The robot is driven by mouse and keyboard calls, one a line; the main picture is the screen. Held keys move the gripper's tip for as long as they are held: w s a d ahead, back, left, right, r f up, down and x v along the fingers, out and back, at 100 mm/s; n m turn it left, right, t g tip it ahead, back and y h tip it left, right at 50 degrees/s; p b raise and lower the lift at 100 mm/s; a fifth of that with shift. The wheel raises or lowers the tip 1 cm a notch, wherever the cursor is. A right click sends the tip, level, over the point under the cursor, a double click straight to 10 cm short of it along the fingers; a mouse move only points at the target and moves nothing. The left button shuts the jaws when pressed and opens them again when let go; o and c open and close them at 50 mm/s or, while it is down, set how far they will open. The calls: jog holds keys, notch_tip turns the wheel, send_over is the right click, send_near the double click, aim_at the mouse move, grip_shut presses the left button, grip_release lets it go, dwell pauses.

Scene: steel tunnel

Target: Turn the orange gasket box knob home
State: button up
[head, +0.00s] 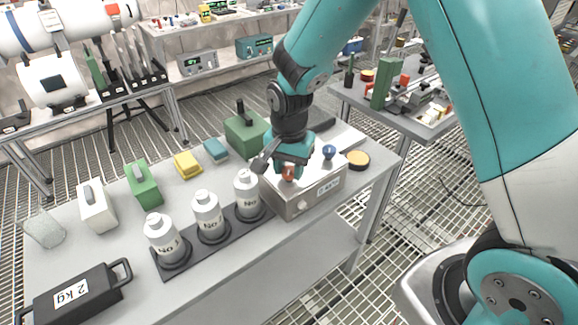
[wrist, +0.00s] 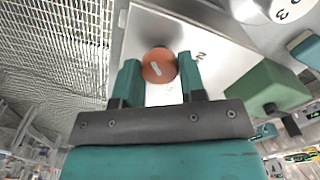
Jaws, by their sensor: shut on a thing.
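The gasket box (head: 308,197) is a pale metal box with a white top, standing on the near right part of the table. Its orange knob (head: 288,173) is on the top, partly hidden by my gripper in the head view. In the wrist view the orange knob (wrist: 158,66) is round with a pale slanted mark, and a dark letter shows on the white top beside it. My gripper (wrist: 160,78) is over the box, with its teal fingers on both sides of the knob, shut on it. A blue knob (head: 329,152) stands on the same top, to the right.
Several white bottles (head: 208,217) stand in a dark rack left of the box. A green box (head: 246,132) is behind it, and a dark round tin with a yellow top (head: 358,159) is to its right.

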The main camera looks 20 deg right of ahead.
aim_at(289, 170)
jog(key=o, duration=0.9)
notch_tip(289, 170, up, 18)
jog(key=shift+f+b, duration=0.25)
jog(key=shift+b, duration=0.15)
